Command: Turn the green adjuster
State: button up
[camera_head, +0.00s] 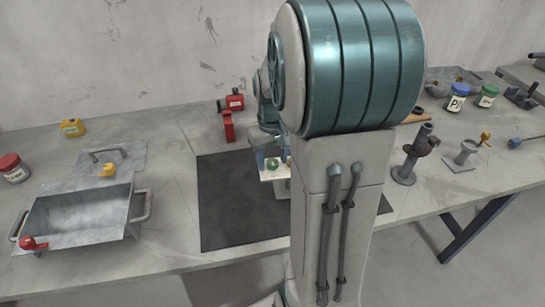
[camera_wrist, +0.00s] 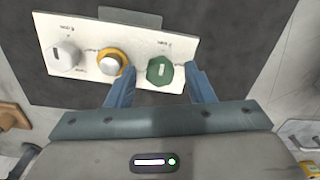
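The green adjuster (camera_wrist: 160,70) is a dark green faceted knob with a white mark, at the right of a white panel (camera_wrist: 180,24). It also shows small in the head view (camera_head: 271,164), beside my arm. My gripper (camera_wrist: 160,72) is open, with its two blue fingers apart. In the wrist view the green adjuster lies between the fingertips, with gaps on both sides. I cannot tell whether the fingers reach down around it. Much of the panel is hidden behind my arm in the head view.
The panel also bears an orange-ringed knob (camera_wrist: 112,62) and a white knob (camera_wrist: 64,56), left of the green one. A dark mat (camera_head: 225,215) lies around it. A metal bin (camera_head: 80,212) stands left. A red object (camera_head: 228,127) stands behind the mat.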

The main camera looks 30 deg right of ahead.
aim_at(272, 161)
notch_tip(272, 161, up, 14)
dwell(0.6)
jog(key=shift+f, duration=0.1)
dwell(0.4)
jog(key=s+a+f+t, duration=0.3)
jog(key=s+a+f, duration=0.4)
jog(key=s+a, duration=0.5)
jog(key=shift+s+a+f+n, duration=0.15)
jog(key=shift+a+f+n, duration=0.05)
jog(key=shift+f+n, duration=0.2)
